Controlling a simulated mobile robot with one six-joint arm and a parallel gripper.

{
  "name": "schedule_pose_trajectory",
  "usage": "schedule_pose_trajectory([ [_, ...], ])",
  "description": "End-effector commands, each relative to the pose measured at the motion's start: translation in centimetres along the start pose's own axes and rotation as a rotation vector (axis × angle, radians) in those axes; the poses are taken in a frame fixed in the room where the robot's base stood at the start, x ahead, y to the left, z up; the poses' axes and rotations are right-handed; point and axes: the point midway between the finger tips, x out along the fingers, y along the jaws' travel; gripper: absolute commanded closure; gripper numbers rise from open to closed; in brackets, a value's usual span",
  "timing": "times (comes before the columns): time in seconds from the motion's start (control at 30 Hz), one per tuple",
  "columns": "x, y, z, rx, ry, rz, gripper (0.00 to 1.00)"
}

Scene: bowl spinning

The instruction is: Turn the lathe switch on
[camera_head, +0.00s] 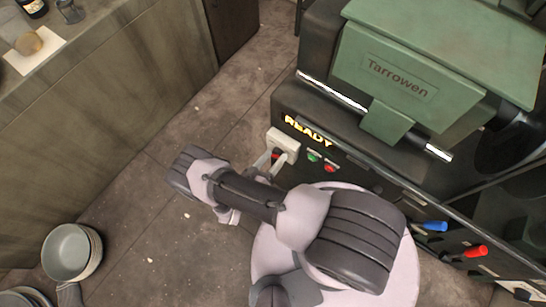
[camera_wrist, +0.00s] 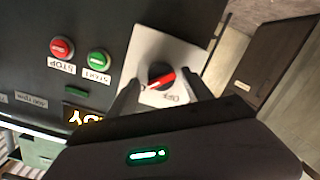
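The lathe switch is a round black knob with a red pointer (camera_wrist: 160,79) on a pale plate (camera_wrist: 160,48) in the wrist view. A label by the knob, upside down in this view, seems to read OFF. My gripper (camera_wrist: 161,82) is open, with one finger on each side of the knob and some space between; contact is not clear. In the head view my gripper (camera_head: 272,162) reaches the pale switch box (camera_head: 284,138) on the front of the dark lathe (camera_head: 310,119). The knob itself is mostly hidden there by the fingers.
A red STOP button (camera_wrist: 62,48) and a green START button (camera_wrist: 97,61) sit beside the switch plate. A lit READY sign (camera_head: 308,131) is above them. Blue (camera_head: 432,226) and red (camera_head: 476,251) handles stick out at right. Bowls (camera_head: 70,252) stand lower left.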

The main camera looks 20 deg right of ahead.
Motion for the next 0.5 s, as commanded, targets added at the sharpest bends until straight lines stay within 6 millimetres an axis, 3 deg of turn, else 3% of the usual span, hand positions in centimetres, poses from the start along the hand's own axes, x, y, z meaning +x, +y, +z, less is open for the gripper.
schedule_pose_trajectory([
  [0.5, -0.84, -0.17, -0.16, 0.0, 0.001, -0.005, 0.4],
])
